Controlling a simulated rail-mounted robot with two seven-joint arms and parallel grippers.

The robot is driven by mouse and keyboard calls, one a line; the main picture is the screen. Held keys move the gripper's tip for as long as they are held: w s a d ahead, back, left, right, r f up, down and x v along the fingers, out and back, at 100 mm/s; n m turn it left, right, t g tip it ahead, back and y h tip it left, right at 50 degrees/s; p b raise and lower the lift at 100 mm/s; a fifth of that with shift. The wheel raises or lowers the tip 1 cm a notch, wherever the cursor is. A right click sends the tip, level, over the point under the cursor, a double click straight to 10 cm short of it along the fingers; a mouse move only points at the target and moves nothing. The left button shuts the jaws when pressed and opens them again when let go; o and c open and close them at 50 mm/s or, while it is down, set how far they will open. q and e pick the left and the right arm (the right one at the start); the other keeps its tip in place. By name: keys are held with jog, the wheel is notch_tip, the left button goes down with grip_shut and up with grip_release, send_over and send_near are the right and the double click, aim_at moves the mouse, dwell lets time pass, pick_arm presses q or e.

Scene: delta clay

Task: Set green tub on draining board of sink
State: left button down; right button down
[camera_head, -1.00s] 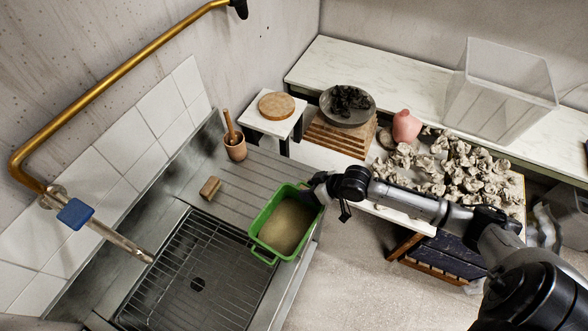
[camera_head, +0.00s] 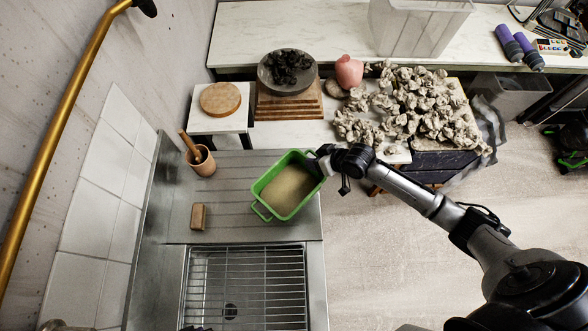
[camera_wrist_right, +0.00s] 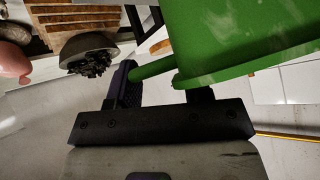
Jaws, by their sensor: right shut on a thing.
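The green tub (camera_head: 288,186) holds a pale, sand-coloured content. In the head view it appears over the right part of the ribbed draining board (camera_head: 236,169) of the sink (camera_head: 245,285). I cannot tell whether its base touches the board. My right gripper (camera_head: 324,160) is shut on the tub's handle at its upper right end. The right wrist view shows the tub's green wall (camera_wrist_right: 235,40) close up, with the handle between the fingers (camera_wrist_right: 165,85). My left gripper is not in view.
A brown block (camera_head: 198,216) and a cup with a wooden pestle (camera_head: 202,162) stand left on the draining board. A wire rack (camera_head: 247,280) covers the basin. Lumps of clay (camera_head: 410,105) cover a table behind. A round wooden board (camera_head: 220,99) lies on a small stand.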

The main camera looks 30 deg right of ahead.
send_over(297, 170)
jog(key=f, duration=0.1)
jog(key=d+f, duration=0.1)
jog(key=shift+s+f, duration=0.35)
jog(key=shift+w+a+f, duration=0.2)
jog(key=shift+a+f, duration=0.05)
jog(key=shift+a, duration=0.15)
jog(key=shift+f, duration=2)
jog(key=c, duration=0.5)
grip_release()
jog(key=shift+f, duration=0.1)
jog(key=shift+c, duration=0.2)
jog(key=shift+s+d, duration=0.1)
jog(key=shift+s, duration=0.05)
